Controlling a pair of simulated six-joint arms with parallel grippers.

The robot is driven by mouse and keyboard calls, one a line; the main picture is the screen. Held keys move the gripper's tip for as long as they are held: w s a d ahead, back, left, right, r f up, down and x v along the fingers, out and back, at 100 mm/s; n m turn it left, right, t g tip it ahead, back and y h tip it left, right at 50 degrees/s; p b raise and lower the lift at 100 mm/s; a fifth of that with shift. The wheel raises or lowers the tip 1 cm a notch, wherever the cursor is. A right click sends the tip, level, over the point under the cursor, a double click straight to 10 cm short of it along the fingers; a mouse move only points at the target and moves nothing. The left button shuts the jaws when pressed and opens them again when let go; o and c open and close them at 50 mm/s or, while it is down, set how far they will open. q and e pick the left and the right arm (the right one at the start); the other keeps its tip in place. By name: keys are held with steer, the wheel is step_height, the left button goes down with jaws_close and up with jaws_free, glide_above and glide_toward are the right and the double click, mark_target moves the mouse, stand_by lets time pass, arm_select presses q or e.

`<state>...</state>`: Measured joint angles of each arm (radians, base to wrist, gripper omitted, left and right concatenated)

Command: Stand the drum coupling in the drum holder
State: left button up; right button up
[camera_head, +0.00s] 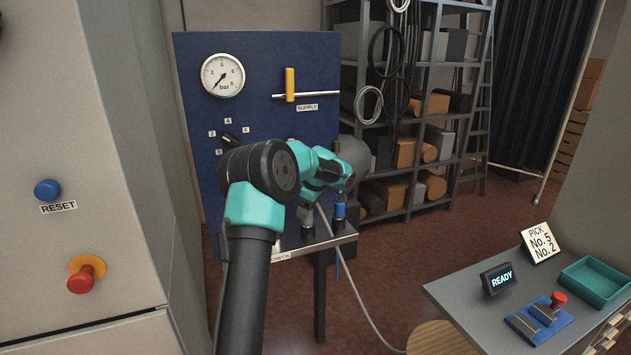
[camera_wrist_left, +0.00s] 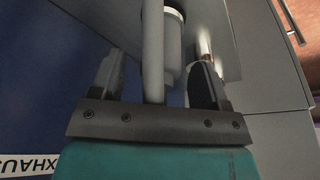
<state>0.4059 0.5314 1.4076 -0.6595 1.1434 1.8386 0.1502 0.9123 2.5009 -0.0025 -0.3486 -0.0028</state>
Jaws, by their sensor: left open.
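My left arm reaches in front of the blue panel (camera_head: 290,120). My left gripper is mostly hidden behind its own wrist in the head view. In the left wrist view my left gripper (camera_wrist_left: 160,72) is open, with a pale grey tube (camera_wrist_left: 153,45) and a short whitish cylinder (camera_wrist_left: 173,50) showing between its fingers; contact cannot be told. In the head view a blue cylindrical fitting (camera_head: 339,210) and a grey fitting (camera_head: 306,216) stand upright at the small bench (camera_head: 300,248). I cannot tell which is the drum coupling or which part is the drum holder. My right gripper is not in view.
A gauge (camera_head: 223,75) and a yellow-handled valve (camera_head: 290,84) are on the panel. A grey table (camera_head: 465,301) with a READY display (camera_head: 498,280) and green tray (camera_head: 597,282) is at right. Shelves (camera_head: 425,110) stand behind.

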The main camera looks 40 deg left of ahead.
arm_select(q)
steer(key=v, duration=1.5)
steer(key=shift+r, duration=0.4)
steer(key=w+d+f+m+h, duration=0.1)
steer(key=w+d+f+m, duration=0.15)
steer(key=f, duration=0.35)
steer(key=w+d+f+m+t, duration=0.1)
steer(key=d+f+m, duration=0.1)
steer(key=d+f, duration=0.3)
steer(key=w+d+f+m+h, duration=0.1)
steer(key=d+f+m, duration=0.15)
steer(key=f, duration=0.45)
steer(key=s+d+f+m+h, duration=0.3)
steer(key=d+f+m, duration=0.2)
steer(key=d+f, duration=0.9)
steer(key=s+d+f+m, duration=0.3)
steer(key=s+d+f, duration=0.2)
steer(key=s, duration=0.3)
steer(key=s+d+f+m+h, duration=0.1)
steer(key=s+d+f+m, duration=0.1)
steer(key=s+d+f, duration=0.3)
steer(key=s+d+f+m+t, duration=0.1)
steer(key=s+d+f+m, duration=0.2)
steer(key=s+d+f, duration=0.2)
steer(key=s+f, duration=0.3)
steer(key=s, duration=0.4)
steer(key=shift+m+h, duration=0.3)
steer(key=shift+h, duration=0.1)
